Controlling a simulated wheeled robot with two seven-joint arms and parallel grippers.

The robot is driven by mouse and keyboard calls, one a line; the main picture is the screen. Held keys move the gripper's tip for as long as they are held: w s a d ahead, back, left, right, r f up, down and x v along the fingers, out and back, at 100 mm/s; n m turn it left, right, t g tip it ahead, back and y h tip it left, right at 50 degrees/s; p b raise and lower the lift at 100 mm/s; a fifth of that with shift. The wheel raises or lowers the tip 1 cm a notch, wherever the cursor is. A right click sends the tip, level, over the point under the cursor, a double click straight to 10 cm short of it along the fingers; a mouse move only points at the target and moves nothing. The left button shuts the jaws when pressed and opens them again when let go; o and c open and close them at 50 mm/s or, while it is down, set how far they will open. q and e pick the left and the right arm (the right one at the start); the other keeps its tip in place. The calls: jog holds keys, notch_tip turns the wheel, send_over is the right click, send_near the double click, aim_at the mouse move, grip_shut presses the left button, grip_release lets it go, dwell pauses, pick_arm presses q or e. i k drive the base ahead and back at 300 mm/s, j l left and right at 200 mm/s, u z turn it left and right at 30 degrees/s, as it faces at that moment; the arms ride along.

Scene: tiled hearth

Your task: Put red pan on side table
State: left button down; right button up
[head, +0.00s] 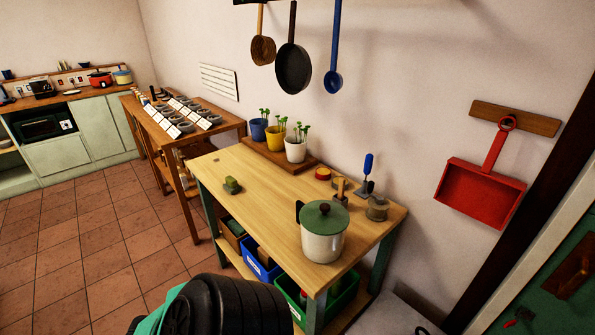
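A red dustpan-shaped pan (480,194) hangs by its handle from a wooden wall board at the right. A small red pot (100,79) stands far off on the kitchen counter at the left; I cannot tell which is the task's red pan. A wooden-topped table (270,212) with green legs stands in the middle against the wall. A longer wooden table (228,127) stands behind it to the left; I cannot tell which is the side table. A black and teal part of mine shows at the bottom edge, but no gripper fingers show.
A cream pot with a green lid (323,241) stands near the table's front right corner. Jars, a blue-handled tool (368,170) and potted seedlings (296,150) line its back. Its left and middle are mostly bare. Bins fill the shelf below. Tiled floor (90,240) is open at the left.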

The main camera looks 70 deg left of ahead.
aim_at(260, 214)
jog(key=j+z, duration=0.25)
jog(key=z, duration=0.2)
jog(key=k+j+z, duration=0.15)
jog(key=z, duration=0.3)
jog(key=k+j+z, duration=0.1)
jog(key=z, duration=0.4)
jog(key=k+j+z, duration=0.3)
jog(key=k, duration=0.15)
jog(key=k+j+z, duration=0.3)
jog(key=k, duration=0.15)
jog(key=k+z, duration=0.3)
jog(key=k, duration=0.15)
jog(key=k+z, duration=0.15)
jog(key=k, duration=1.9)
